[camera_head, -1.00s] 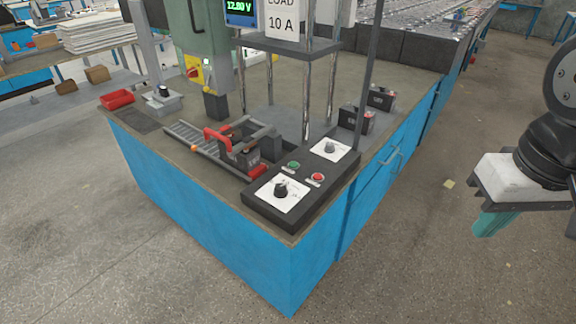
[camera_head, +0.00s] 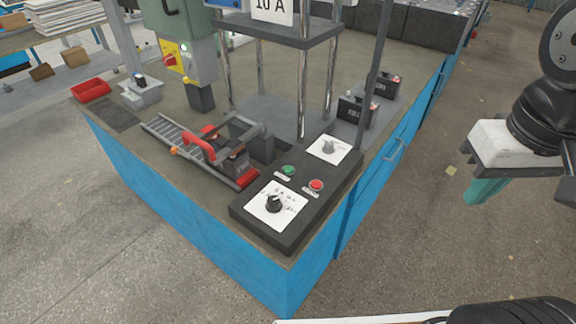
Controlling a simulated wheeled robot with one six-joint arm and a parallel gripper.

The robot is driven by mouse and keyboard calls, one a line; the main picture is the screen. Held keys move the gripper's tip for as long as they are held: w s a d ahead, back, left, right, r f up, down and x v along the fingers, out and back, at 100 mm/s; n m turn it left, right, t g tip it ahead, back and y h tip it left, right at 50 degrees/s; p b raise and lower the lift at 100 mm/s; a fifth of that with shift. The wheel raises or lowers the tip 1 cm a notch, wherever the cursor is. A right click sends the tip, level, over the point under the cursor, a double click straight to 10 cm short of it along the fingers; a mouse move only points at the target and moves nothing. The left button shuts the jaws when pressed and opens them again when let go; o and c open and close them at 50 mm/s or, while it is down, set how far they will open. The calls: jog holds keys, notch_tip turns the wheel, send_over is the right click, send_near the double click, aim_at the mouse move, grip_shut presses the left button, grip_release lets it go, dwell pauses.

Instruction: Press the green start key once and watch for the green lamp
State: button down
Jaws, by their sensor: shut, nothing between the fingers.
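The green start key (camera_head: 288,170) is a small round button on the dark control box (camera_head: 245,222) at the bench's near corner. A red button (camera_head: 316,185) sits to its right. Nothing covers or touches the green key. My gripper is not in view; only parts of my arm and body show at the right and lower right edges, well apart from the control box.
A black knob (camera_head: 274,204) and a grey knob (camera_head: 328,146) flank the buttons on white plates. A red-handled clamp (camera_head: 199,148) and a roller track lie left of the box. Metal posts (camera_head: 303,95) rise behind it.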

jog(key=w+a+f+n+t, duration=0.1)
jog(key=w+n, duration=0.1)
jog(key=w, duration=0.5)
jog(key=w+a+f+n+t, duration=0.1)
jog(key=w+f+n, duration=0.1)
jog(key=w, duration=0.5)
jog(key=n+t+y, duration=0.4)
jog(key=n+y, duration=0.1)
jog(key=n, duration=0.7)
send_over(291, 171)
notch_tip(291, 171, down, 15)
jog(key=shift+a, duration=0.1)
jog(key=shift+f, duration=0.1)
jog(key=shift+f, duration=4.35)
jog(key=shift+f, duration=0.15)
jog(key=shift+f, duration=0.25)
